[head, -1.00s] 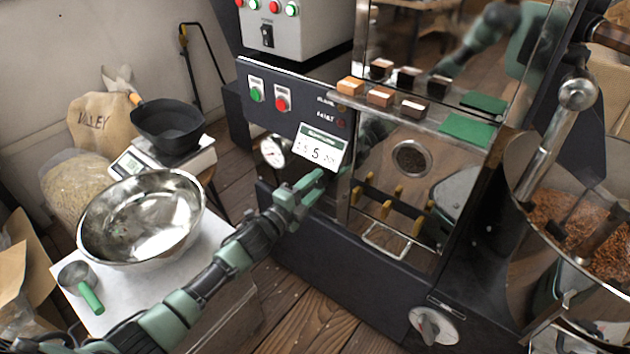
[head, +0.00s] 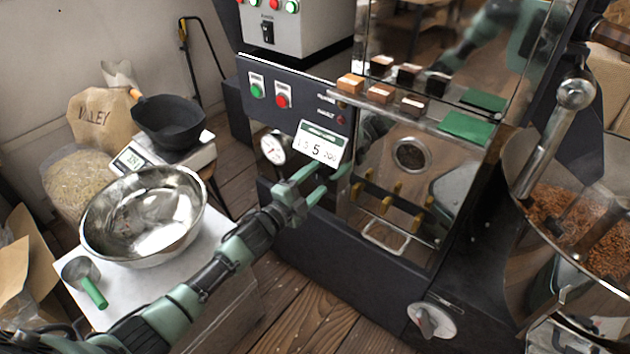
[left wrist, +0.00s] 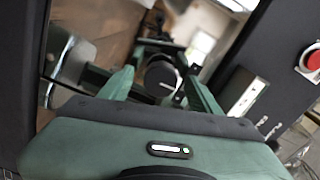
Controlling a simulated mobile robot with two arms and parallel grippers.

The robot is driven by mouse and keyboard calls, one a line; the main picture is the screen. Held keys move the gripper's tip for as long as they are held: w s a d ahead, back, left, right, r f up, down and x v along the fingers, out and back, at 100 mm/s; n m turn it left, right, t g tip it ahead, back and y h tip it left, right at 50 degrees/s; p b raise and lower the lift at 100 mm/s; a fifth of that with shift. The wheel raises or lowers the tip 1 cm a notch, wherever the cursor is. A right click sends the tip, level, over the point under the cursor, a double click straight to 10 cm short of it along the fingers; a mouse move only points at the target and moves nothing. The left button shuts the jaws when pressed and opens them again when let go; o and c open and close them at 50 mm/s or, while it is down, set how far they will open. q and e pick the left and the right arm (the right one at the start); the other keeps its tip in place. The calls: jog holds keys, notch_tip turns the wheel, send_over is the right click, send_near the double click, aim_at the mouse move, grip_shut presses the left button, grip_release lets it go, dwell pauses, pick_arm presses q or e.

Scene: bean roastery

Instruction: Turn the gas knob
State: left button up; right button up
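My left gripper (head: 313,184) is at the front of the dark roaster, just below a white number card (head: 319,145). Its two green fingers are apart. In the left wrist view a dark, round, knob-like thing (left wrist: 160,74) shows between the open fingers (left wrist: 162,88). I cannot tell whether it is the gas knob or a reflection, or whether a finger touches it. A pale round dial with a grip (head: 432,321) sits low on the roaster's front, well right of the gripper. My right gripper is not in view.
A pressure gauge (head: 272,149) is left of the card. Green (head: 257,91) and red (head: 282,100) buttons are above. A steel bowl (head: 143,214) and a green-handled scoop (head: 82,279) stand on the white table at left. Glossy panels show reflections.

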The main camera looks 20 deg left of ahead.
pick_arm(q)
jog(key=shift+s, duration=0.2)
jog(key=p+v, duration=0.1)
jog(key=v, duration=0.6)
jog(key=shift+s, duration=0.15)
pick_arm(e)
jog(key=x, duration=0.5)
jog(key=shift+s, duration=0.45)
pick_arm(q)
jog(key=shift+a, duration=0.1)
